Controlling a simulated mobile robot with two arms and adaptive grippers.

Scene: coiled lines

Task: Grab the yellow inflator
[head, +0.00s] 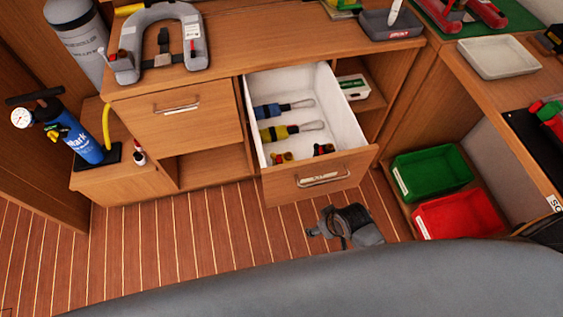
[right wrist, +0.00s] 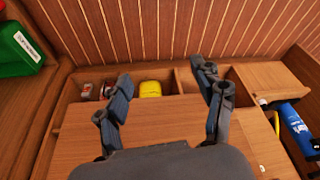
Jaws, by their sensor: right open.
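In the head view an open drawer (head: 348,161) with a white inside holds a yellow-bodied item (head: 274,133) with a black end and a loop, which best matches the yellow inflator. A similar blue item (head: 268,111) lies behind it. My right gripper (right wrist: 162,80) is open and empty in the right wrist view. A yellow object (right wrist: 150,89) shows beyond and between its fingers, in a compartment; I cannot tell if it is the same item. The dark shape (head: 350,224) before the drawer in the head view looks like my right gripper. My left gripper is out of view.
A blue pump (head: 83,141) stands left. A green crate (head: 431,172) and a red crate (head: 456,208) stand right. A grey life jacket (head: 160,42) lies on the cabinet top. Planked floor before the cabinet is open.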

